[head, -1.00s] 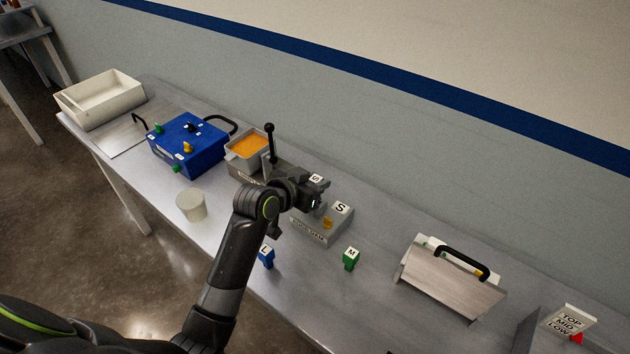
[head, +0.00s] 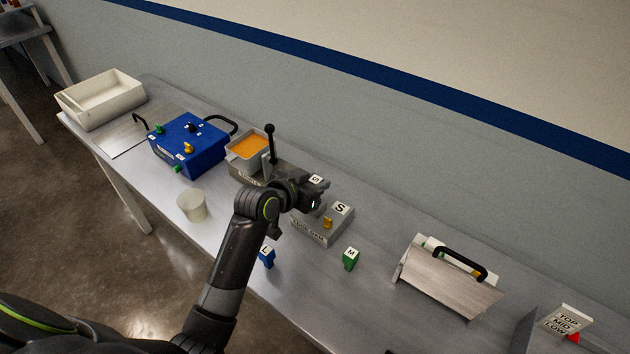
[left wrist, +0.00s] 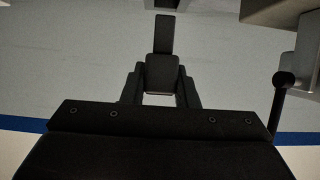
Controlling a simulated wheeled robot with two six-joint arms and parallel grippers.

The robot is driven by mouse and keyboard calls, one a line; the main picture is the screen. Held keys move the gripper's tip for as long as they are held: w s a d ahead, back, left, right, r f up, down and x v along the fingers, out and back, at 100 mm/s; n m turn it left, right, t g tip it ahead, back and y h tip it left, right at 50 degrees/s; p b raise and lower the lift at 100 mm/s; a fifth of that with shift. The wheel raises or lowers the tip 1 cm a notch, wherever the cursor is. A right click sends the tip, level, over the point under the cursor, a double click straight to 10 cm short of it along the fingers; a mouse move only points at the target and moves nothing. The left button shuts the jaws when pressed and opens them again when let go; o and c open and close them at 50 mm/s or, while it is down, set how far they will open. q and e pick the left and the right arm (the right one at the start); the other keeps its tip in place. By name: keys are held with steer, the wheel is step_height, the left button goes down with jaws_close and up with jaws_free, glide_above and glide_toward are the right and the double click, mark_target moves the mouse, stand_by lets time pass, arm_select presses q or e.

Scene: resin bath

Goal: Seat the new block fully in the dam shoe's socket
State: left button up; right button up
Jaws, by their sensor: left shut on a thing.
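My left gripper (head: 314,197) is over the left back part of a grey slotted base (head: 312,237), which seems to be the dam shoe. It is shut on a small block, mostly hidden by the fingers. A white S label (head: 316,179) shows at the gripper, apparently on that block. The base bears another S label (head: 341,208) and a small yellow-orange piece (head: 327,223). I cannot tell whether the held block touches the socket. In the left wrist view the dark fingers (left wrist: 163,55) are close together, and the block cannot be made out. My right gripper is not in view.
A blue L block (head: 267,258) and green M block (head: 350,260) stand in front. A grey bath of orange resin (head: 249,146) with a black-knobbed lever (head: 270,145) stands left. Further left are a cup (head: 191,206) and blue box (head: 188,150). A handled metal plate (head: 450,283) stands right.

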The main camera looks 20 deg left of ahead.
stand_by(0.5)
arm_select(q)
steer(key=shift+p, duration=0.3)
steer(key=shift+f+b, duration=1.25)
steer(key=shift+f, duration=0.8)
steer(key=o, duration=1)
steer(key=b+v, duration=0.1)
steer(key=v, duration=1.6)
steer(key=shift+s, duration=0.25)
